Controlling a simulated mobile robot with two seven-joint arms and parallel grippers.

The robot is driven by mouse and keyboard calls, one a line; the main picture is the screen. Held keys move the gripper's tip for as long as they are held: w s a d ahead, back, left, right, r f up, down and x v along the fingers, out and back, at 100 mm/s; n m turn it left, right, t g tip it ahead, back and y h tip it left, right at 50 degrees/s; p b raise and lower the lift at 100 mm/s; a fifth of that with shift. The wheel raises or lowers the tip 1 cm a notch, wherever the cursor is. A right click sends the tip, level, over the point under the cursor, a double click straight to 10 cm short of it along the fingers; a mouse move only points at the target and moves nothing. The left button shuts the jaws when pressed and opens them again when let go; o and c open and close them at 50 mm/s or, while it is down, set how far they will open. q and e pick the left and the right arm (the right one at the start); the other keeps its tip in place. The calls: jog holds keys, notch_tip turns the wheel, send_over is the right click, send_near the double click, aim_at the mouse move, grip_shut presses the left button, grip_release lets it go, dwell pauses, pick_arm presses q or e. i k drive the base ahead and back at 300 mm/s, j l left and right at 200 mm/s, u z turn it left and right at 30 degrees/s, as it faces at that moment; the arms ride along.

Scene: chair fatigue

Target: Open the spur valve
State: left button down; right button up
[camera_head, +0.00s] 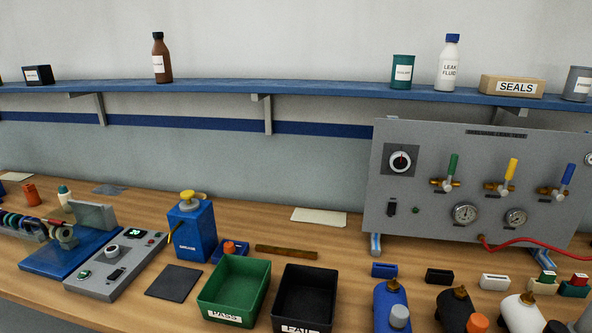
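A grey upright panel (420,220) stands at the right on the bench. It carries three brass valves with lever handles: a green handle (453,165), a yellow handle (511,169) and a blue handle (568,174). All three handles point upward with a slight tilt to the right. No readable label tells which one is the spur valve. Two round gauges, a left gauge (465,213) and a right gauge (515,218), sit below the valves. A round dial (400,161) is at the panel's upper left. Neither of my grippers is in view.
A red hose (520,244) leaves the panel's lower edge. A green PASS bin (235,283) and black FAIL bin (303,293) sit mid-bench. A blue shelf (330,90) runs above.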

aim_at(566, 180)
jog(key=k+l+z, duration=0.1)
jog(key=z, duration=1.4)
jog(key=l+z, duration=0.2)
